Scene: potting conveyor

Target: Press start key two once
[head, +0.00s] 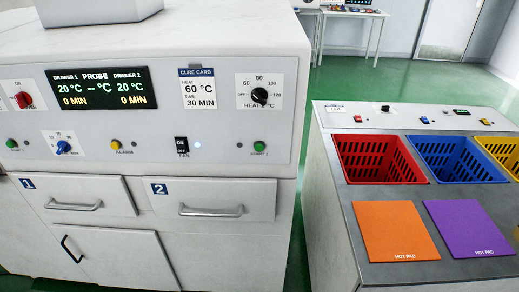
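A green round key (259,146) sits at the right end of the white machine's front panel, above drawer 2; the small label beneath it is too blurred to read surely, though it seems to end in 2. A similar green key (11,143) sits at the panel's left end, above drawer 1. The display (102,88) reads 20 °C and 0 MIN for both drawers, with the probe blank. Neither of my grippers is in view, and nothing touches the keys.
Drawer 2 (240,197) and drawer 1 (100,193) are shut. The panel also has a heat dial (260,96), a fan switch (182,146) and a yellow alarm button (116,144). At right, a bench holds a red basket (375,146), a blue basket (450,146) and an orange hot pad (393,230).

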